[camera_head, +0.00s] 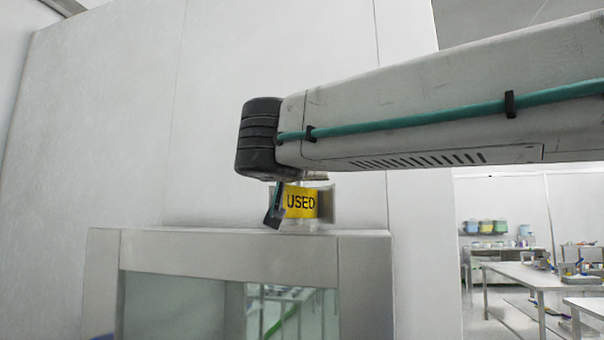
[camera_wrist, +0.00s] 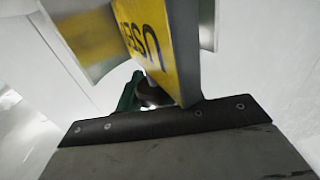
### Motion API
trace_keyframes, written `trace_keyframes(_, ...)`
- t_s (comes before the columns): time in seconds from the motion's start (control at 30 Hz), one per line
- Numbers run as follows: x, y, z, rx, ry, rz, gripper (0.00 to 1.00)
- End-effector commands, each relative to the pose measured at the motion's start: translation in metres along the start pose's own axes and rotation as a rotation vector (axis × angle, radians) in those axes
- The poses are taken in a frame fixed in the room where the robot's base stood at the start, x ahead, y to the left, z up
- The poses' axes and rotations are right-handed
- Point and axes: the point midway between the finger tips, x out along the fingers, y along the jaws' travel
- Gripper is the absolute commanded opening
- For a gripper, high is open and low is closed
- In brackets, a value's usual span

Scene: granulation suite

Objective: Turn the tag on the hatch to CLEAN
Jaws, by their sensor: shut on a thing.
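The tag (camera_head: 301,202) is a yellow plate reading USED, standing above the top edge of the hatch (camera_head: 225,250) in a grey metal holder (camera_head: 327,205). My gripper (camera_head: 277,212) is at the tag's left side, below my dark wrist joint, and is shut on the tag. In the wrist view the tag (camera_wrist: 163,45) shows close up and tilted, its lettering partly cut off. A wide dark finger pad edge lies across the bottom of that view, touching or nearly touching the tag's lower edge. The tag's other face is hidden.
The hatch has a pale grey frame with a glass window (camera_head: 180,305). A plain white wall panel (camera_head: 110,120) rises behind it. Far right, steel tables (camera_head: 535,275) and a shelf with coloured bins (camera_head: 487,227) stand well away.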

Motion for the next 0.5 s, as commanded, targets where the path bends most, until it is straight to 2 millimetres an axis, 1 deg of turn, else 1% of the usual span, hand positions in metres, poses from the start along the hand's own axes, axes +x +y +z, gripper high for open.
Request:
trace_keyframes(0.07, -0.0002, 0.0017, -0.0004, 0.001, 0.000, -0.067, 0.15)
trace_keyframes(0.3, -0.0002, -0.0019, 0.0002, 0.001, 0.000, -0.289, 0.15)
trace_keyframes(0.5, -0.0009, -0.0049, 0.0007, 0.000, -0.001, -0.418, 0.15)
